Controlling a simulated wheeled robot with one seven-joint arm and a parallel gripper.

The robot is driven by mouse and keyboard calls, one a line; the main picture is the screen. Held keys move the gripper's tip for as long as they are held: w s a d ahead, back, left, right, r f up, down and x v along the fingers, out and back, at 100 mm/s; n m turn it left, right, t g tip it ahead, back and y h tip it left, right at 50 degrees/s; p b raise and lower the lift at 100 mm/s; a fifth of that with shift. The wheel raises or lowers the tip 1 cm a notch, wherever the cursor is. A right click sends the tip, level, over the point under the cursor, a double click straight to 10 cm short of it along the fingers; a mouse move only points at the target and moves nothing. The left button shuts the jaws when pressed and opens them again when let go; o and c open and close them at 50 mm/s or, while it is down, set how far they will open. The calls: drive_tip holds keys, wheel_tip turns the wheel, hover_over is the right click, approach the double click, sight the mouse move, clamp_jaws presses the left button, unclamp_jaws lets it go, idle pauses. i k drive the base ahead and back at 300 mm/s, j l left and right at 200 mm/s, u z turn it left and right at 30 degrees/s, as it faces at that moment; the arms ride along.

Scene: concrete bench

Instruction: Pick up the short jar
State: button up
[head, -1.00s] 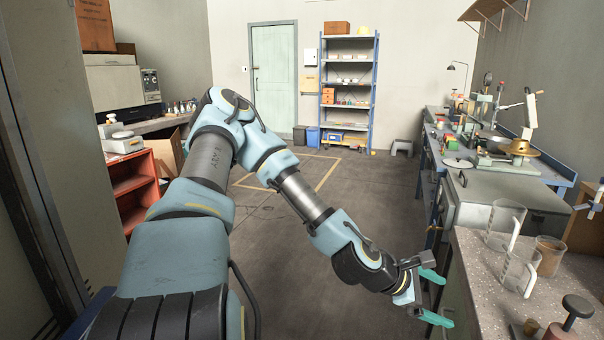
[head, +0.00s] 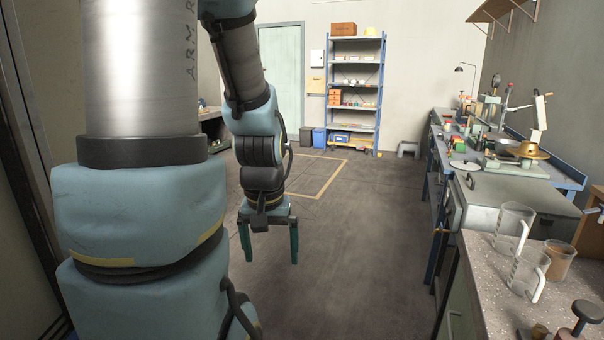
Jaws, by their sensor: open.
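A short, brown-tinted clear jar (head: 558,262) stands upright on the speckled bench top at the lower right, and it looks like the short jar. A clear jug with a handle (head: 511,228) stands left of and behind it. A second clear jug (head: 528,274) stands in front and partly overlaps it in view. My gripper (head: 269,256) hangs over the open floor left of the bench, its teal fingers pointing down, spread apart and empty. It is well away from the jar.
The speckled bench (head: 480,285) has a dark-knobbed tool (head: 586,315) at its near edge, cut off by the frame. A grey metal box (head: 515,200) and a cluttered blue workbench (head: 560,178) lie behind. The floor (head: 370,240) between my arm and the bench is clear.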

sight(561, 255)
drive_tip(key=i+l+z, duration=0.2)
drive_tip(key=i+z, duration=0.25)
drive_tip(key=i+l+z, duration=0.15)
drive_tip(key=i+z, duration=0.25)
drive_tip(key=k, duration=0.1)
